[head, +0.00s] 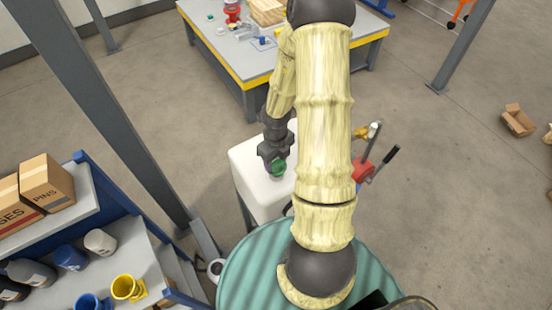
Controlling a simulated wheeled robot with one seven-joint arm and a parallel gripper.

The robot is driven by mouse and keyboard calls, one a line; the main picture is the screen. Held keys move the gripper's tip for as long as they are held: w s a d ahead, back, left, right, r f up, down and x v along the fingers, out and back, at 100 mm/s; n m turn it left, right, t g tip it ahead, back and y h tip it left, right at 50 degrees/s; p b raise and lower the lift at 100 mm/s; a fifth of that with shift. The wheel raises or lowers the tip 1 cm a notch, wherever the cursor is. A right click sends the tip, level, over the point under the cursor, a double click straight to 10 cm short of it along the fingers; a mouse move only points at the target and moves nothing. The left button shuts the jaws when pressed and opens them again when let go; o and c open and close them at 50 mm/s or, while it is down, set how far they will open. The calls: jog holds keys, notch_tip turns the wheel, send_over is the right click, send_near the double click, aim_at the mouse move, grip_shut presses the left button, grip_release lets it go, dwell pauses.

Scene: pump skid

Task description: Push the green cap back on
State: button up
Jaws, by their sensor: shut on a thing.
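The green cap (279,167) is small and round, low between the jaws of my gripper (276,163). My gripper points down and is shut on the cap. Cap and gripper are over the top of a white box-shaped tank (252,162), near its middle. Whatever lies directly under the cap is mostly hidden, and I cannot tell whether the cap touches it. My arm hides the right side of the tank.
A red part with a dark lever (365,171) and a brass fitting stand right of the tank. A blue shelf (100,235) with boxes and cups is at left, beside a grey post (110,110). A yellow-edged workbench (225,62) stands behind.

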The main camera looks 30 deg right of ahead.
jog(key=shift+f+b, duration=0.9)
jog(key=shift+f, duration=0.45)
dwell(0.4)
jog(key=o, duration=1.3)
jog(key=shift+w, duration=0.1)
jog(key=shift+c, duration=0.2)
jog(key=shift+r, duration=0.45)
notch_tip(320, 180, up, 16)
jog(key=p, duration=0.4)
jog(key=shift+r, duration=0.25)
jog(key=shift+f, duration=0.1)
